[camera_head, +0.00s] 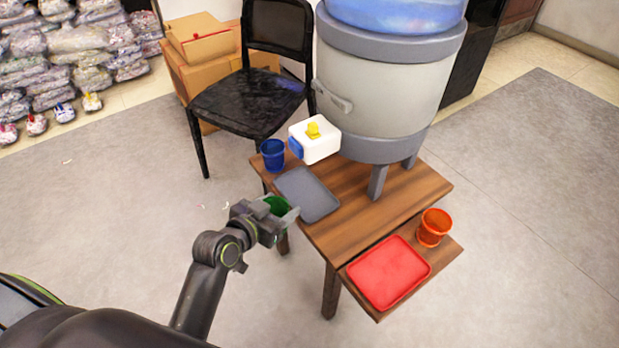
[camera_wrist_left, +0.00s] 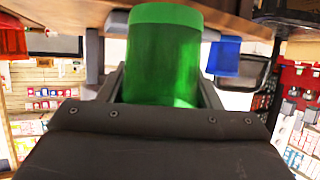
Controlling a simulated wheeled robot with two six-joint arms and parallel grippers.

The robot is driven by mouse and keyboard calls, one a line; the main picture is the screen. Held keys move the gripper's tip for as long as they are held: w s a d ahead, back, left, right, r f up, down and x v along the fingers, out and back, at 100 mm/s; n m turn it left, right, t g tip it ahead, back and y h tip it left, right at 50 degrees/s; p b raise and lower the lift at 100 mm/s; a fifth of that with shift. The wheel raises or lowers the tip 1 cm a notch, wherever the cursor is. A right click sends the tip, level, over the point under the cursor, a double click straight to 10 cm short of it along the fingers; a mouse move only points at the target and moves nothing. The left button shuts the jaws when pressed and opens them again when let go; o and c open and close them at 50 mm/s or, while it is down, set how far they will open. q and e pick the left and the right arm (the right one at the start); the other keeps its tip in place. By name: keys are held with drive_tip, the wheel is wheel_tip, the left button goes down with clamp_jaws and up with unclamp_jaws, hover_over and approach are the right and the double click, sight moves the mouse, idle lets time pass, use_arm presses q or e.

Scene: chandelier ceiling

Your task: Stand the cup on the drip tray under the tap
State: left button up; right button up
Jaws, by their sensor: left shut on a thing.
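My left gripper (camera_head: 281,214) is shut on a green cup (camera_head: 277,203), which it holds beside the table's left edge, left of the grey drip tray. In the left wrist view the green cup (camera_wrist_left: 163,62) sits between the fingers and looks upright. The flat grey drip tray (camera_head: 306,194) lies bare on the wooden table. A white tap block (camera_head: 320,149) with a yellow knob and a blue end sits above and behind the tray, in front of the large dispenser. My right gripper is not in view.
A blue cup (camera_head: 272,153) stands at the table's back left corner. A red tray (camera_head: 389,271) and an orange cup (camera_head: 434,227) are on the lower shelf at the right. The dispenser (camera_head: 381,90) stands on legs (camera_head: 377,182). A black chair (camera_head: 249,101) is behind the table.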

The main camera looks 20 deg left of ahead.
use_arm(q)
drive_tip(key=w, duration=0.2)
drive_tip(key=w+d, duration=0.1)
drive_tip(key=w, duration=0.2)
drive_tip(key=w+d, duration=0.1)
drive_tip(key=w, duration=0.2)
drive_tip(key=shift+w+d+r+b, duration=0.15)
drive_tip(key=shift+r+b, duration=0.05)
drive_tip(key=shift+b, duration=0.15)
drive_tip(key=shift+w+d, duration=0.15)
drive_tip(key=shift+w, duration=0.35)
drive_tip(key=w, duration=0.1)
drive_tip(key=w+d, duration=0.1)
drive_tip(key=w, duration=0.1)
drive_tip(key=shift+w+b, duration=0.2)
drive_tip(key=shift+b, duration=0.2)
drive_tip(key=shift+s+f, duration=0.1)
drive_tip(key=shift+f, duration=0.45)
drive_tip(key=shift+a, duration=0.1)
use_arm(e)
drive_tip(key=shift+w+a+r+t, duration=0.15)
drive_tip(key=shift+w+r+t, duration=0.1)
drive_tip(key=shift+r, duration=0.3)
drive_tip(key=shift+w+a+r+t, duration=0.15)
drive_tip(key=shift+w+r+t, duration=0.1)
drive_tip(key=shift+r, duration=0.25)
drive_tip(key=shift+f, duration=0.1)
